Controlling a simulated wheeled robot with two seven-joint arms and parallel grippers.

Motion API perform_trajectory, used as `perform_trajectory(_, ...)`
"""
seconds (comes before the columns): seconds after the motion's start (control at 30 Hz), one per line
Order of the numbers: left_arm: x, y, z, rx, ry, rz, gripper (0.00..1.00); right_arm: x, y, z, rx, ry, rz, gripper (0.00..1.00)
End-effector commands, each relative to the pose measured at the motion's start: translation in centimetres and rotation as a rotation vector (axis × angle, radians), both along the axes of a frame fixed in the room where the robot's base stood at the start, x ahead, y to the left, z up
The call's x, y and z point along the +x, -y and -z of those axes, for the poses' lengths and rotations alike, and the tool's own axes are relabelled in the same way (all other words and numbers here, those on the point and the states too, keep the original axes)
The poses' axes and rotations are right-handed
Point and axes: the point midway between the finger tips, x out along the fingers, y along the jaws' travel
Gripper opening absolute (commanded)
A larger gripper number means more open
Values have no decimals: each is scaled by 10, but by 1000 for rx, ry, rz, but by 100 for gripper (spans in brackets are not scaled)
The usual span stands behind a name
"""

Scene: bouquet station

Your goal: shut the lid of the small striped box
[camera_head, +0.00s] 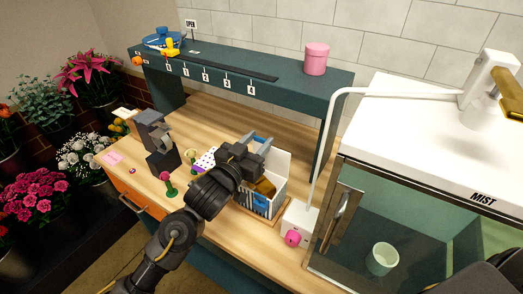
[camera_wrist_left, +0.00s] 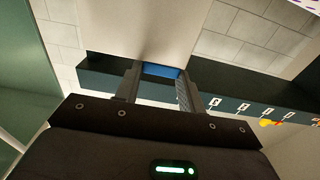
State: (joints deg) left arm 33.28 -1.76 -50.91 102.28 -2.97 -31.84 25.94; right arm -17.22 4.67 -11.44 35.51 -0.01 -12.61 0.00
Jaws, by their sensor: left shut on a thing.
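The small striped box (camera_head: 257,205) stands on the wooden counter, in the middle of the head view. My left gripper (camera_head: 261,145) is above the box, at the lid's upper part. In the left wrist view a pale panel (camera_wrist_left: 145,25), which looks like the lid, reaches between the fingers of my left gripper (camera_wrist_left: 158,74). The gripper is shut on it. The gripper and wrist hide part of the box. My right gripper is not in view.
A dark green shelf (camera_head: 225,80) runs behind, with a pink pot (camera_head: 316,58). A dark grey device (camera_head: 157,140) and a pink-topped green stand (camera_head: 168,184) are to the left.

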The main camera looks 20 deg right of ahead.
Motion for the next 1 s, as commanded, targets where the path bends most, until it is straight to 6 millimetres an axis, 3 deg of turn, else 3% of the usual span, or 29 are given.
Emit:
perform_trajectory(0.03, -2, -2, 9, -22, 14, 0, 0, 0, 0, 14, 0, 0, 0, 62)
perform_trajectory(0.3, -10, -11, 8, -110, 89, 0, 0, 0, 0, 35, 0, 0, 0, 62)
perform_trajectory(0.87, -12, -14, 6, -138, 114, 1, 0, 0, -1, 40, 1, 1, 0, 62)
perform_trajectory(0.9, -12, -14, 6, -138, 114, 1, 40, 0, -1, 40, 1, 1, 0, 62)
perform_trajectory(1.0, -12, -14, 6, -138, 114, 1, 54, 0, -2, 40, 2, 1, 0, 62)
